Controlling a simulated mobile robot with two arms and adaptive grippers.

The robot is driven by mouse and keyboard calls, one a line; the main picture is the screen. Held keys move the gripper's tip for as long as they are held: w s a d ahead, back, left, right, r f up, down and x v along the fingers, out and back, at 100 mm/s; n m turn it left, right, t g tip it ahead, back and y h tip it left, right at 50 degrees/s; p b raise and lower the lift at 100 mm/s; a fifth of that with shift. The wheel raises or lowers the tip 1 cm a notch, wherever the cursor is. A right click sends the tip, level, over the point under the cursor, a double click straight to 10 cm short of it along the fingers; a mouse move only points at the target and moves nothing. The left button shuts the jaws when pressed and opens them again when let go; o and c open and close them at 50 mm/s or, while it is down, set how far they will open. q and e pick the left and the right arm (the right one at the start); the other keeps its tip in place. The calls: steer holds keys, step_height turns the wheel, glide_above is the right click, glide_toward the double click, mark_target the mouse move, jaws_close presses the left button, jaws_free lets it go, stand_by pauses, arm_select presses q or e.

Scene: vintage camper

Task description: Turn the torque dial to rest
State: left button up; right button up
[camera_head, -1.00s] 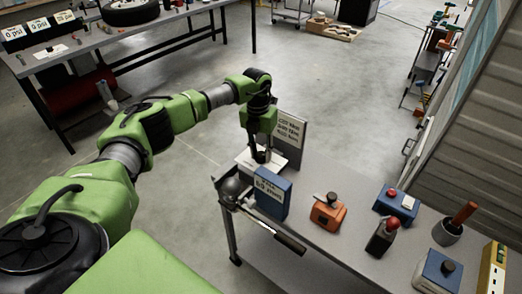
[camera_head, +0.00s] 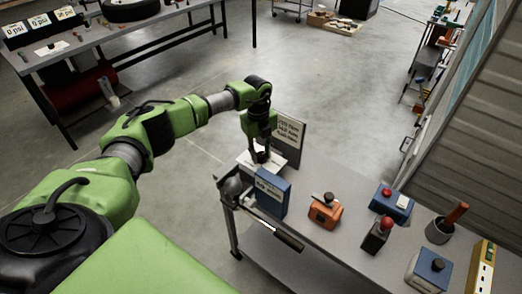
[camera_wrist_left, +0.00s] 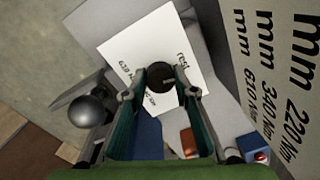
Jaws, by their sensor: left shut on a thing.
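The torque dial (camera_wrist_left: 160,77) is a round dark knob on a white card (camera_wrist_left: 122,50) in the left wrist view. The card carries the word "rest" at the right of the knob and "610" Nm lettering at its lower left. A faint mark shows on the knob's top, but I cannot read its direction surely. My left gripper (camera_wrist_left: 162,90) points down with its fingers on both sides of the dial, shut on it. In the head view, the left gripper (camera_head: 260,156) is over the card (camera_head: 245,160) at the bench's far left corner, mostly hiding the dial. My right gripper is not in view.
A grey sign (camera_head: 290,129) with Nm values stands behind the dial. A blue box (camera_head: 272,192) with a label stands close in front, beside a round metal part (camera_head: 231,189) at the bench edge. An orange device (camera_head: 325,212) and several other devices stand rightward.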

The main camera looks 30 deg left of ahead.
mark_target(259, 155)
arm_select(q)
steer(key=shift+a+r+n+p, duration=0.1)
steer(key=shift+n+p, duration=0.35)
steer(key=shift+n, duration=0.65)
steer(key=o, duration=1.1)
steer(key=r, duration=1.2)
steer(key=shift+s, duration=0.3)
steer(key=shift+f, duration=0.1)
